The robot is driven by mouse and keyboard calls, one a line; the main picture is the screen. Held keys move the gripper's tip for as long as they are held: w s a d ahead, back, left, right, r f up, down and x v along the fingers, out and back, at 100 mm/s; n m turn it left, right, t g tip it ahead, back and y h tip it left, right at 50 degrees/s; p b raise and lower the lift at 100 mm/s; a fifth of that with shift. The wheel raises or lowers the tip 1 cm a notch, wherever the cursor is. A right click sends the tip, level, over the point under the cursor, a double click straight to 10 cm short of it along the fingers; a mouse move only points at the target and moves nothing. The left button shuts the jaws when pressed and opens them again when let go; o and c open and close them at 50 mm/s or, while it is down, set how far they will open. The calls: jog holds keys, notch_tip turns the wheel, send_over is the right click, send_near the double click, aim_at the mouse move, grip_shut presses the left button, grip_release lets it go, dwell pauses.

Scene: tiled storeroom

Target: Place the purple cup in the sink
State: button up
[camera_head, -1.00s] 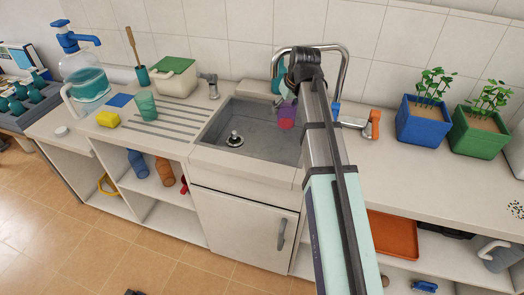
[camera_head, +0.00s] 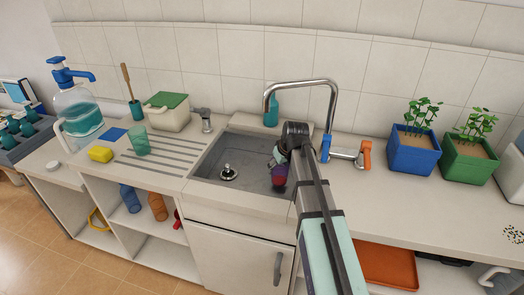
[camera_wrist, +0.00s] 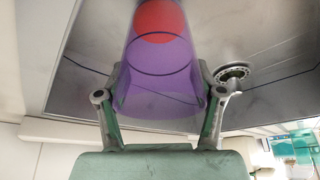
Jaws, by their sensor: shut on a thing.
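The purple cup (camera_wrist: 165,75) is see-through, with a red round patch, and sits between the fingers of my gripper (camera_wrist: 163,95) in the wrist view. My gripper is shut on it. In the head view the cup (camera_head: 279,177) is at the right part of the sink (camera_head: 222,170), partly hidden by my gripper (camera_head: 277,160) and arm. The sink is a grey sunken basin with a drain plug at its left; the drain also shows in the wrist view (camera_wrist: 234,75). I cannot tell whether the cup touches the sink floor.
A curved metal tap (camera_head: 330,105) with blue and orange handles stands behind my arm. A teal bottle (camera_head: 271,108) is behind the sink. A green cup (camera_head: 139,141) and a yellow sponge (camera_head: 100,154) are on the left counter. Two planters (camera_head: 412,150) stand right.

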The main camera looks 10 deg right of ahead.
jog(key=w+a+p, duration=0.1)
jog(key=w, duration=0.3)
jog(key=w+a+p, duration=0.1)
jog(key=w, duration=0.3)
jog(key=w+a, duration=0.2)
jog(key=w, duration=0.2)
jog(key=shift+w+p, duration=0.1)
jog(key=shift+p, duration=0.3)
jog(key=shift+w+a+f, duration=0.1)
jog(key=shift+a+f, duration=0.05)
jog(key=shift+f, duration=0.6)
jog(key=shift+f, duration=0.1)
jog(key=o, duration=0.8)
jog(key=shift+r, duration=0.2)
jog(key=shift+s+r, duration=0.4)
jog(key=shift+r, duration=0.05)
jog(key=s+d, duration=0.1)
jog(key=s, duration=0.2)
jog(key=s+d+b, duration=0.1)
jog(key=s, duration=0.3)
jog(key=s+d+b, duration=0.1)
jog(key=s+d, duration=0.1)
jog(key=s, duration=0.2)
jog(key=shift+d, duration=0.1)
